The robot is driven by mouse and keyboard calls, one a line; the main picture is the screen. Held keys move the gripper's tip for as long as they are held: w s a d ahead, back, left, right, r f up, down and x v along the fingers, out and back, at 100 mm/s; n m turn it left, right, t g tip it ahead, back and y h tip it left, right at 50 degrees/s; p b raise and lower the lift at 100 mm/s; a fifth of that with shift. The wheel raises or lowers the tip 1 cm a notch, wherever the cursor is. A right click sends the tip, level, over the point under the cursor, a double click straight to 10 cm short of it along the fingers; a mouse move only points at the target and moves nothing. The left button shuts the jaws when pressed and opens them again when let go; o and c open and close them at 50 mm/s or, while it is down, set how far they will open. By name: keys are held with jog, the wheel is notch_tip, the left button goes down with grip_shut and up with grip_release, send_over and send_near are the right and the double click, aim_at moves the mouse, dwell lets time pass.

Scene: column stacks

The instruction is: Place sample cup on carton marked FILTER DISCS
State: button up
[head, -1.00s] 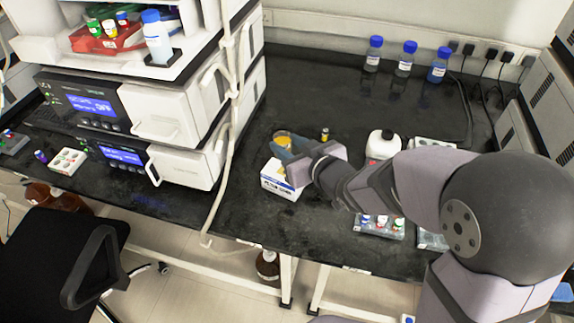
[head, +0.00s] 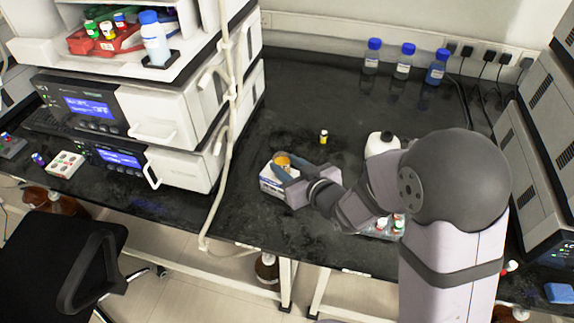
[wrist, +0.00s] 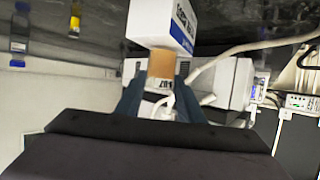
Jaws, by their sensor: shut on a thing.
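The sample cup, an amber cup with a white label, is between the fingers of my gripper (head: 287,168); its amber part (head: 282,160) shows in the head view. In the wrist view the cup (wrist: 161,66) sits between both blue-grey fingertips of the gripper (wrist: 158,78). The white and blue carton (head: 269,187) stands on the black bench, directly under the cup. In the wrist view the carton (wrist: 158,22) meets the cup's end in the picture; I cannot tell whether they touch. Its print is too small to read, and my gripper hides part of its top.
A small yellow vial (head: 323,137) stands behind my gripper. A white bottle (head: 381,143) and small vials (head: 390,224) are to the right, partly behind my arm. Instruments (head: 180,150) and a pale hose (head: 228,150) stand to the left. The bench behind is mostly clear.

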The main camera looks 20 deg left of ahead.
jog(key=shift+f, duration=0.2)
jog(key=o, duration=1.1)
jog(key=shift+c, duration=0.2)
jog(key=shift+r, duration=0.1)
